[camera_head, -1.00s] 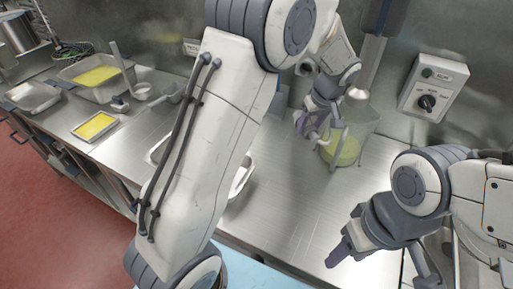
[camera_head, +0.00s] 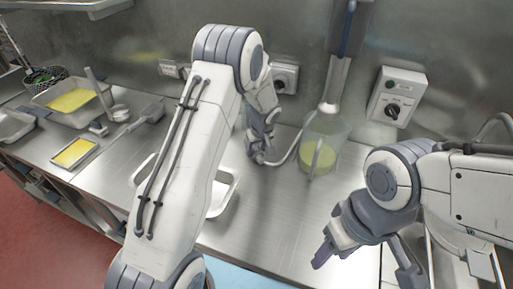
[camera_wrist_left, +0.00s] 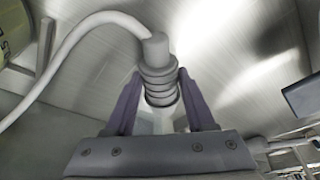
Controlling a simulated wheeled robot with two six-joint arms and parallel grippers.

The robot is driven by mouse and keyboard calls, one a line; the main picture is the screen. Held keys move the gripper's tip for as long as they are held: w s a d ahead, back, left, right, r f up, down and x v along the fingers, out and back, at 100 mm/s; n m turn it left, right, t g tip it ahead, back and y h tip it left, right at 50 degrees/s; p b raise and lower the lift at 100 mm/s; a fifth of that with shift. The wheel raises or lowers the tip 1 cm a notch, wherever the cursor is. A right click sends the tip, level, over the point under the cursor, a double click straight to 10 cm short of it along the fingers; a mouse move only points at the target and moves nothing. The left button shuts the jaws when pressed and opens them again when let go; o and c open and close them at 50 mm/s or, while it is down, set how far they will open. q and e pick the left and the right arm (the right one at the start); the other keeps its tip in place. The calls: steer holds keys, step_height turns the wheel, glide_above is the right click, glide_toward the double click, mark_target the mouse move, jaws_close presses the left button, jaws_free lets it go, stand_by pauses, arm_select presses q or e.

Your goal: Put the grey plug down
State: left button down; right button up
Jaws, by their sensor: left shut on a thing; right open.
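The grey plug (camera_wrist_left: 158,75) is between the two purple fingers of my left gripper (camera_wrist_left: 158,108) in the left wrist view, with its pale cable curving off to the left. My left gripper (camera_head: 258,155) is shut on it. In the head view the gripper is low over the steel counter, left of the clear jug; the plug itself is mostly hidden there, and I cannot tell whether it touches the counter. My right gripper (camera_head: 322,256) is open and empty over the front right of the counter.
A clear jug (camera_head: 322,145) with yellow-green liquid stands under a steel mixer shaft (camera_head: 334,85). A wall socket (camera_head: 286,78) and a control box with a knob (camera_head: 396,95) are behind. A white tray (camera_head: 222,196) is partly behind my left arm. Yellow-filled trays (camera_head: 75,152) stand left.

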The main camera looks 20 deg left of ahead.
arm_select(q)
steer(key=shift+f+b, duration=0.15)
steer(key=shift+b, duration=0.15)
steer(key=shift+c, duration=1.2)
jaws_free()
